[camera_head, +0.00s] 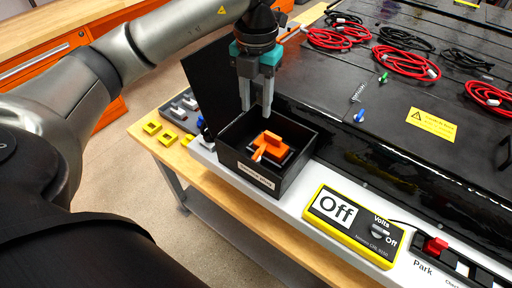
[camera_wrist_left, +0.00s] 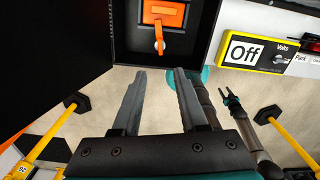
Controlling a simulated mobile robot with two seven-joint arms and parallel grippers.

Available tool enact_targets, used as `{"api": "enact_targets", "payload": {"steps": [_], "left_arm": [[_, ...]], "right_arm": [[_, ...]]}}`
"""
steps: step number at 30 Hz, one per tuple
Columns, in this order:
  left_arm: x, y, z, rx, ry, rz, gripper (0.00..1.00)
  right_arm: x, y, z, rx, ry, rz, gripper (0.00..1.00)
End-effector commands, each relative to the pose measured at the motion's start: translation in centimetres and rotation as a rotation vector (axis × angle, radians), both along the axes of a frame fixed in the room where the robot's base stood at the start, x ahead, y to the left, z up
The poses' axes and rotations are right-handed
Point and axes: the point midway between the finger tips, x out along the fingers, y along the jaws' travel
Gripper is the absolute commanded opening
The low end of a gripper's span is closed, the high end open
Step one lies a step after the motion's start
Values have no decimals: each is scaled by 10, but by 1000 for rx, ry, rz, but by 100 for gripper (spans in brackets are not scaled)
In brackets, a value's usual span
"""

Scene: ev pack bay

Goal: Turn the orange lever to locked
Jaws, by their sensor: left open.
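The orange lever (camera_head: 272,145) sits inside an open black box with a label on its front wall (camera_head: 262,181). Its handle points toward the near left side of the box in the head view. In the left wrist view the lever (camera_wrist_left: 159,34) hangs down from an orange block, just beyond my fingertips. My left gripper (camera_head: 256,109) is open and empty, pointing down above the box's far left part; it also shows in the left wrist view (camera_wrist_left: 160,74). Its fingers are apart from the lever. I cannot read a locked marking. My right gripper is not seen in the head view.
A black lid (camera_head: 215,85) stands up at the box's left. A yellow meter (camera_head: 355,224) reading Off lies to the right. Red and black cables (camera_head: 408,61) lie on the black pack. Yellow parts (camera_head: 152,127) sit on the bench at left.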

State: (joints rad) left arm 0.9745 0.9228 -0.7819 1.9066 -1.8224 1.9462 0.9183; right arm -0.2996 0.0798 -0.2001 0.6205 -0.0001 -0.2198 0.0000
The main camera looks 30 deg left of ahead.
Motion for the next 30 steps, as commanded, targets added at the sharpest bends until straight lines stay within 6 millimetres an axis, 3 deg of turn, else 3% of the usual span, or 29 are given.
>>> {"api": "enact_targets", "payload": {"steps": [5,21,30], "left_arm": [[-1,0,-21,1,6,3,42],[-1,0,-130,0,5,1,42],[-1,0,-151,0,2,-1,42]], "right_arm": [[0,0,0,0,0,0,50],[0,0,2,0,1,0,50],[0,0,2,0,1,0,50]]}}
